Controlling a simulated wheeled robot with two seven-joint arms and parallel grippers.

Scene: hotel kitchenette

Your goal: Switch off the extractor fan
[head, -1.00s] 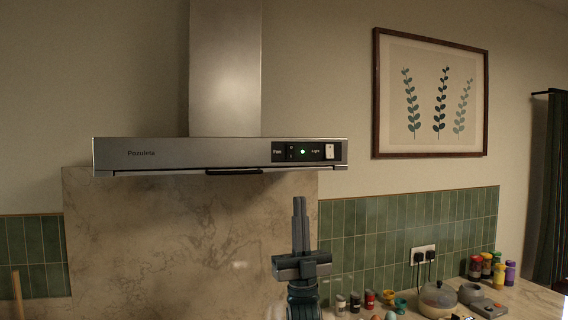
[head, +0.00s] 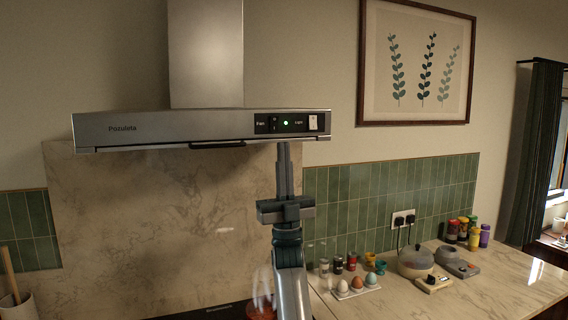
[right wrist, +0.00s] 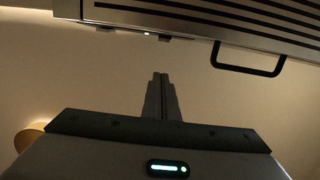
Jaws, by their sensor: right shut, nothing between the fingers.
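The extractor hood (head: 160,127) is a steel canopy on the wall. Its control panel (head: 292,122) at the right end of the front carries the word Fan beside a small dark switch (head: 273,123), a lit green light (head: 286,123), and the word Light beside a white switch (head: 313,122). My right gripper (head: 284,146) is shut and empty, pointing up just below the panel. In the right wrist view the shut fingers (right wrist: 161,78) point up toward the hood's underside (right wrist: 240,22), and the green light shows at its edge. My left gripper is not in view.
A black handle (head: 217,145) hangs under the hood's front edge. The counter (head: 480,290) at the right holds an egg tray (head: 356,290), a pan (head: 415,262), jars and bottles. A socket with plugs (head: 403,219) is on the green tiles. A framed picture (head: 415,62) hangs above.

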